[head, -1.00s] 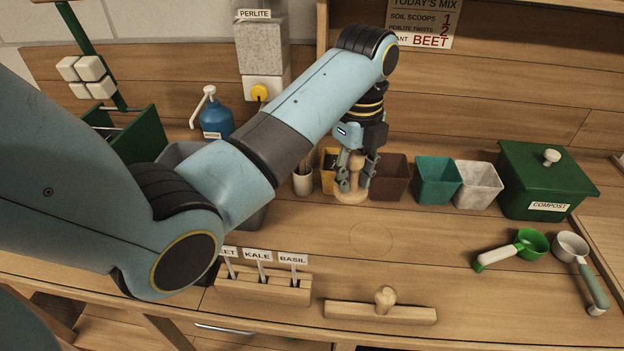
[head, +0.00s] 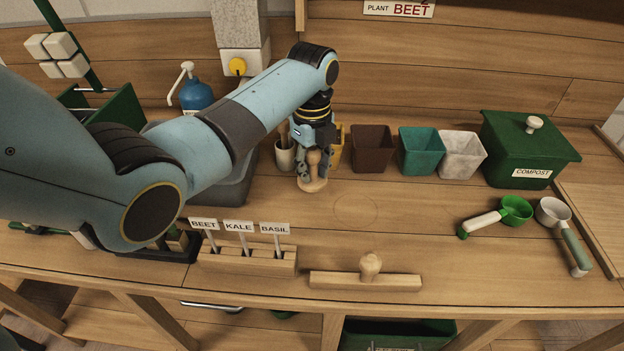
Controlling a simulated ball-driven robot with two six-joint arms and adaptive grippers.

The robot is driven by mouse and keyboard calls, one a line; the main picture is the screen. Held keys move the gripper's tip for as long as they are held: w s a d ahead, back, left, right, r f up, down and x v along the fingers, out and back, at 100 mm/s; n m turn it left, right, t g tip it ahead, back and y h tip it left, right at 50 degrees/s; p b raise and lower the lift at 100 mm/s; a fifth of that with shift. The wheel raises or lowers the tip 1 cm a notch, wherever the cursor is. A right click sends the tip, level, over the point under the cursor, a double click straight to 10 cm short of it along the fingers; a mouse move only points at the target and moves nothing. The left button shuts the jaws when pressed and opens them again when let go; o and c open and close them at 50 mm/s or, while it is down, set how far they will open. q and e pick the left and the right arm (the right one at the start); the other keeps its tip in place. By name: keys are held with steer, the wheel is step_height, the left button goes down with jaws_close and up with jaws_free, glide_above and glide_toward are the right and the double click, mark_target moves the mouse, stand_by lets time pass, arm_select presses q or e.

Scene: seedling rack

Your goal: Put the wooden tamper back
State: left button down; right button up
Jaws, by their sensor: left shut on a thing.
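My left gripper (head: 313,168) is shut on the wooden tamper (head: 312,184), a pale turned handle with a round disc base. The tamper is upright, disc down, in front of the yellow pot and the white cup. I cannot tell whether its disc touches the bench or hangs just above it. A faint circle (head: 357,210) is marked on the bench, to the right of the tamper and a little nearer to me; it is empty. My right gripper is not in view.
Brown (head: 371,150), teal (head: 420,152) and grey (head: 461,155) pots stand behind. A green compost bin (head: 528,150) and two scoops (head: 515,211) are at right. The label holder (head: 247,261) and a knobbed wooden bar (head: 366,282) lie along the front. The middle bench is clear.

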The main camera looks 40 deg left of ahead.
mark_target(312, 177)
arm_select(q)
step_height(312, 177, down, 4)
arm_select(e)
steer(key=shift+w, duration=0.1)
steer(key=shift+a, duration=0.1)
arm_select(q)
steer(key=c, duration=1.1)
jaws_free()
steer(key=shift+f, duration=0.1)
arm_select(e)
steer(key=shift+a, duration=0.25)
arm_select(q)
step_height(312, 177, up, 12)
steer(key=shift+r, duration=0.2)
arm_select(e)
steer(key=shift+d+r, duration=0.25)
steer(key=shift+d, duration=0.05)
arm_select(q)
steer(key=shift+d+f, duration=0.1)
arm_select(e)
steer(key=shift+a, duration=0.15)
